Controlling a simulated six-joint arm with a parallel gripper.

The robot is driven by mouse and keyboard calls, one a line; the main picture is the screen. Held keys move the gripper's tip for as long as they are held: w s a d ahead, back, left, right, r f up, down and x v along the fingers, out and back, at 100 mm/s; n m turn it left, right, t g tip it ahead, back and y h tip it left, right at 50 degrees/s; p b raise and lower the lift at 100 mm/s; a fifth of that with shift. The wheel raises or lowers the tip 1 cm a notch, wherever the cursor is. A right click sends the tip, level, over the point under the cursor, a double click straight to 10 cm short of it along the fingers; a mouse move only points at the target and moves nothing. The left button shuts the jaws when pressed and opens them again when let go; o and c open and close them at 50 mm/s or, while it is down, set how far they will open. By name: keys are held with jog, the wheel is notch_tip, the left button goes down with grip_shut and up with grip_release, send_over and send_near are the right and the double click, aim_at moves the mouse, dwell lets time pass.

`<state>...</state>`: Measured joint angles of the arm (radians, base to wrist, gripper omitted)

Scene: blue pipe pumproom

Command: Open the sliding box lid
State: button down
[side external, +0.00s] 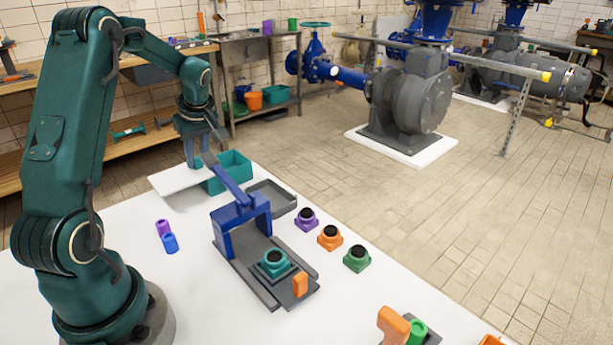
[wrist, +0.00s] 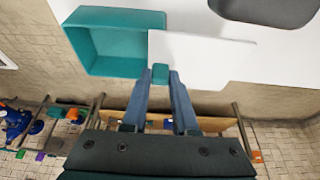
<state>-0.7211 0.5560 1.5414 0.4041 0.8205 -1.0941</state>
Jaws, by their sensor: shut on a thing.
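The teal box (side external: 237,174) stands at the far edge of the white table. Its interior shows open in the wrist view (wrist: 112,62). The flat white lid (side external: 172,181) is slid to one side and sticks out left of the box; in the wrist view the lid (wrist: 205,55) extends right, with one end still by the box's edge. My gripper (side external: 192,163) is at the lid beside the box. In the wrist view its fingers (wrist: 160,75) are shut on a small teal handle (wrist: 160,70) at the lid's edge. The fingers partly hide the handle.
A grey tray (side external: 283,200) sits close beside the box. A blue frame (side external: 238,214) with a raised lever stands in front. Purple (side external: 306,222), orange (side external: 330,241) and green (side external: 356,259) pieces stand to the right. Two small cylinders (side external: 168,241) are at the left.

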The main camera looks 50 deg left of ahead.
jog(key=shift+r, duration=0.1)
jog(key=c, duration=0.7)
grip_release()
jog(key=shift+v, duration=2.55)
